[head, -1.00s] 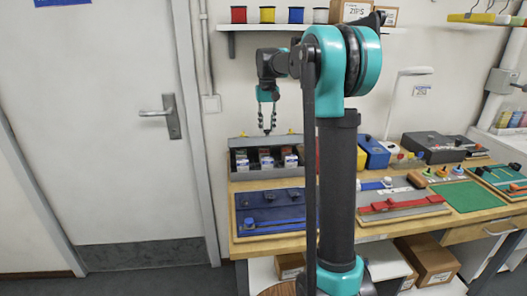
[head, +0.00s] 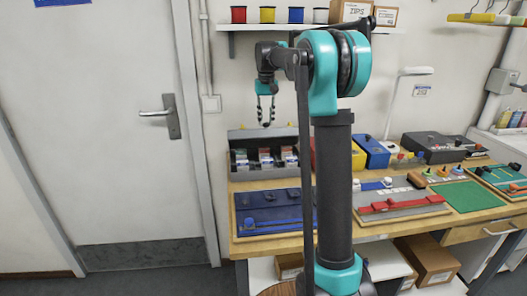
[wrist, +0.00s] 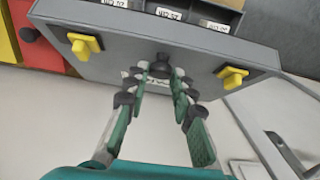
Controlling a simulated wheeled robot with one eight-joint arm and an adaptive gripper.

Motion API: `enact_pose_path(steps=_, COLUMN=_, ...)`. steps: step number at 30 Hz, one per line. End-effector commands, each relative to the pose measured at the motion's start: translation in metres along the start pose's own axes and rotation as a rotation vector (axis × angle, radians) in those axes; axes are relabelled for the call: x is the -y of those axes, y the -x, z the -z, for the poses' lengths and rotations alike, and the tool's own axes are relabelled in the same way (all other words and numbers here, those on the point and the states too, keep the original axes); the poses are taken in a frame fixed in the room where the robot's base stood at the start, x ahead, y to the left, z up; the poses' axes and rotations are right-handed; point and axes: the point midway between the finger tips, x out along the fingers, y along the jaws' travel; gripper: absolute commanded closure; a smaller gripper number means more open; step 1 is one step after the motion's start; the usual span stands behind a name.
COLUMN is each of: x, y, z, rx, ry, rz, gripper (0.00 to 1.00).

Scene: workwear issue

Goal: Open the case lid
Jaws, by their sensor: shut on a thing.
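The grey case (head: 234,175) stands at the back left of the bench, with packets showing in its compartments. Its grey lid (head: 248,133) is raised at the back of the case. In the wrist view the lid (wrist: 200,62) fills the upper middle, with two yellow latches (wrist: 84,46) (wrist: 232,77) and a small dark knob (wrist: 160,68) between them. My gripper (head: 266,123) points down at the lid's upper edge. In the wrist view its fingers (wrist: 160,78) are shut on the knob, partly hiding it.
Red, yellow and blue boxes (head: 374,152) stand right of the case. A blue board (head: 268,212) lies in front of it. A shelf with spools (head: 267,15) is on the wall above. My arm hides part of the bench.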

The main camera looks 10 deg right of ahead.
Motion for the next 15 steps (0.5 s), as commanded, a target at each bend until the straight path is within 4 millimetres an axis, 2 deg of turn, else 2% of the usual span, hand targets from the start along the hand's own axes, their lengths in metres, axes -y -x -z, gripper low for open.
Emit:
enact_pose_path(steps=8, x=0.000, y=0.001, z=0.002, rx=-0.001, ry=0.000, rz=0.000, gripper=0.92)
enact_pose_path(steps=15, x=0.000, y=0.006, z=0.014, rx=-0.001, ry=0.000, rz=0.000, gripper=0.92)
